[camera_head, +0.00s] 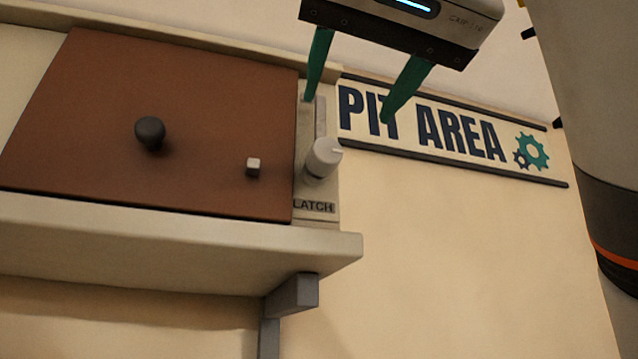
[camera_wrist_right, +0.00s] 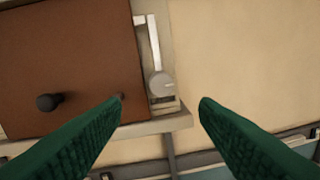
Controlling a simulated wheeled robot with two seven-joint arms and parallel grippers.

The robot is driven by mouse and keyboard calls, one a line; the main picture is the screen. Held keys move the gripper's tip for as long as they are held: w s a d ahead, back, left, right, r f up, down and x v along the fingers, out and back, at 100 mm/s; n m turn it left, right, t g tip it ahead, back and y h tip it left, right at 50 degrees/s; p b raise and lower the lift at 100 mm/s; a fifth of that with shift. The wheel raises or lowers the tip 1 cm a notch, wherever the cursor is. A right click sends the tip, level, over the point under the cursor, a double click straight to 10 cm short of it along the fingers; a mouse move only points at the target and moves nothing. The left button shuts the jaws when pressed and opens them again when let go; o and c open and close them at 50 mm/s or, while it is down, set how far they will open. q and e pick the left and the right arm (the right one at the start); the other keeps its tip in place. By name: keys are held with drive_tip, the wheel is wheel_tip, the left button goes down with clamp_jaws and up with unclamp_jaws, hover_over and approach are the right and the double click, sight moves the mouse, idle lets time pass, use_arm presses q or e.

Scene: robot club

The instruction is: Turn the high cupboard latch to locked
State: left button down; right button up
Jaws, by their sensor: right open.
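The high cupboard (camera_head: 75,115) has a brown door with a dark round knob (camera_head: 150,132) and a small pale square peg (camera_head: 254,166). On its right side frame sits the latch, a pale round knob (camera_head: 323,158) below a grey vertical strip, above a label reading LATCH (camera_head: 314,206). The latch knob also shows in the right wrist view (camera_wrist_right: 161,84), just beyond and between the fingertips. My right gripper (camera_head: 348,110) is open and empty, its green fingers pointing down above and in front of the latch, apart from it. My left gripper is out of view.
A pale shelf ledge (camera_head: 180,245) on a grey bracket (camera_head: 292,294) runs under the cupboard. A PIT AREA sign (camera_head: 440,130) hangs on the wall to the right. The wall below the sign is bare. In the right wrist view, blurred items lie along the bottom.

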sight(328, 148)
drive_tip(key=p+x, duration=0.7)
drive_tip(key=x, duration=0.3)
drive_tip(key=shift+w+d+r+p, duration=0.1)
drive_tip(key=shift+w+r+p, duration=0.05)
drive_tip(key=shift+w+p, duration=0.2)
clamp_jaws()
drive_tip(key=shift+w, duration=0.15)
